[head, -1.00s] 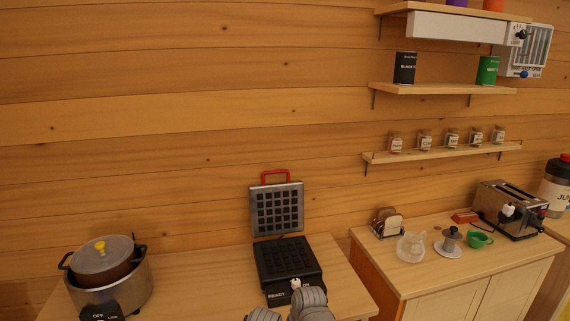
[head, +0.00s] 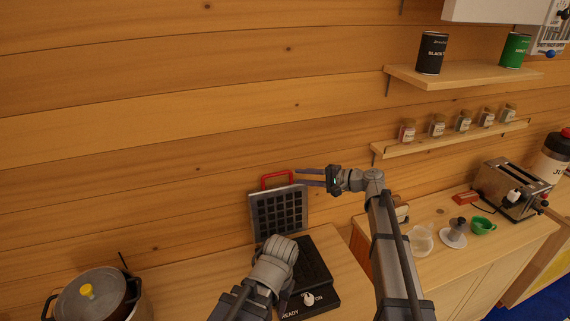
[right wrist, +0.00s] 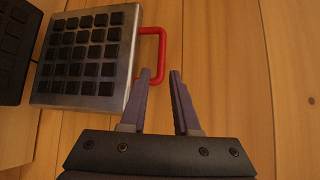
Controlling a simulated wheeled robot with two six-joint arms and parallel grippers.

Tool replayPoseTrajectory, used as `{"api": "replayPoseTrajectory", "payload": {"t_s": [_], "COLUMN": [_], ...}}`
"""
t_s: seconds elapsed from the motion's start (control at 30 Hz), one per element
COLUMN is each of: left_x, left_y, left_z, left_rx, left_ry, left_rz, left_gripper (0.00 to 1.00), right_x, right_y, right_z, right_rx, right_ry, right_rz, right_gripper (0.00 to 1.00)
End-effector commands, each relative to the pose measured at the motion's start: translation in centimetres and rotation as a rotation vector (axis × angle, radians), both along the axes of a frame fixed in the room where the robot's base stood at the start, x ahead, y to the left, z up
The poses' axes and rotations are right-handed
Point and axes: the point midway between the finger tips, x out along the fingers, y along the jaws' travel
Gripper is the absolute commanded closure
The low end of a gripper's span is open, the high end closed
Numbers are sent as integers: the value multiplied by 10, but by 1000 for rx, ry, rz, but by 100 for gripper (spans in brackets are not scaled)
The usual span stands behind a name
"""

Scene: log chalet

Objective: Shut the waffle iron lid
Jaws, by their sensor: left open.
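The waffle iron stands on the left counter. Its dark base (head: 318,262) shows, and its grey lid (head: 278,212) stands open and upright with the gridded inside facing me. The red handle (head: 277,174) is on the lid's top edge. My right gripper (head: 297,177) is open, just right of the handle, fingers pointing left. In the right wrist view the handle (right wrist: 162,50) appears between the fingertips (right wrist: 160,72); I cannot tell whether it touches them. My left gripper (head: 284,246) is in front of the base and covers part of it; its fingers are hidden.
A pot with a yellow-knobbed lid (head: 90,298) stands at the lower left. The right counter holds a green cup (head: 483,225) and a toaster (head: 510,188). A shelf with jars (head: 438,126) is on the wall at the right. The log wall is close behind the lid.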

Motion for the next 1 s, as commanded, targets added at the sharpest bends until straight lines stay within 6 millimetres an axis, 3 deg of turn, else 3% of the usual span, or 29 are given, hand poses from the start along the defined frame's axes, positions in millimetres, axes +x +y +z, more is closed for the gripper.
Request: {"api": "replayPoseTrajectory", "payload": {"t_s": [0.23, 0.7, 1.0], "left_x": [0, 0, 0], "left_y": [0, 0, 0], "left_z": [-3, -18, -18], "left_rx": [0, 1, 1], "left_ry": [0, 0, 0], "left_rz": [-1, -4, -5], "left_gripper": [50, 50, 50], "right_x": [4, 28, 30], "right_y": [8, 64, 70], "right_z": [-2, -17, -18], "right_rx": [5, 4, 3], "right_ry": [0, 1, 0], "right_rz": [0, 0, 0], "right_gripper": [70, 70, 70]}}
